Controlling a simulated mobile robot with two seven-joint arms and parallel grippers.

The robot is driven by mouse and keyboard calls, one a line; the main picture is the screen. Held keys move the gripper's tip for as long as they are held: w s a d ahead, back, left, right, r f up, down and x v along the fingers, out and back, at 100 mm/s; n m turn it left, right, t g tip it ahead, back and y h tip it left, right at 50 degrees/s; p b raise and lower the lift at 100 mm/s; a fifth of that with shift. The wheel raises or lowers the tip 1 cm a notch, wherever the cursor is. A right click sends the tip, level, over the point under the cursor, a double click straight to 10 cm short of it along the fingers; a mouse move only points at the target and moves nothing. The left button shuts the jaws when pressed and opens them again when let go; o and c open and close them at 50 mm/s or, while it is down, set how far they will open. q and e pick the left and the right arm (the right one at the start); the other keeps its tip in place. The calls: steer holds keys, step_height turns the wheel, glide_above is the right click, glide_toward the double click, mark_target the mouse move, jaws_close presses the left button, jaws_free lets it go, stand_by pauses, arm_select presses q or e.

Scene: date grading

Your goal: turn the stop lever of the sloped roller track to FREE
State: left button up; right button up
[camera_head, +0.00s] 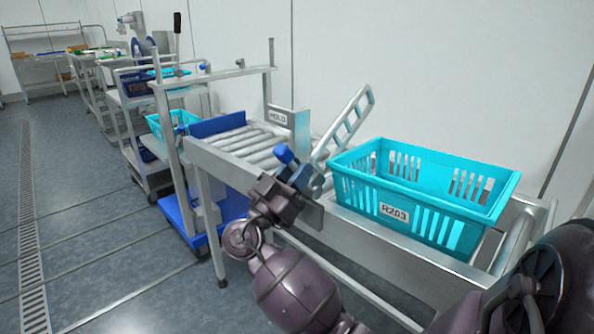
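The sloped roller track (250,143) runs across the middle of the view, with grey rollers and metal side rails. A small plate reading HOLD (278,117) stands at its far side. A blue knob (285,153), which looks like the stop lever's grip, shows at the near rail. My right gripper (300,176) is at the near rail, right at this knob. Its fingers are dark and overlap the knob and a blue-grey block, so I cannot tell whether they are closed on it. The lever's lower part is hidden behind the gripper. My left gripper is not in view.
A turquoise crate labelled RZ03 (393,212) sits on the right of the track. A tilted ladder-like metal frame (343,122) rises beside it. A trolley with a blue base (190,220) stands to the left. Floor (110,270) is clear at the lower left.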

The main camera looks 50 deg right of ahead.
steer(key=s+v, duration=0.1)
steer(key=v, duration=0.9)
steer(key=shift+w+a+f+b, duration=0.25)
steer(key=shift+w+b, duration=0.15)
steer(key=shift+w, duration=0.1)
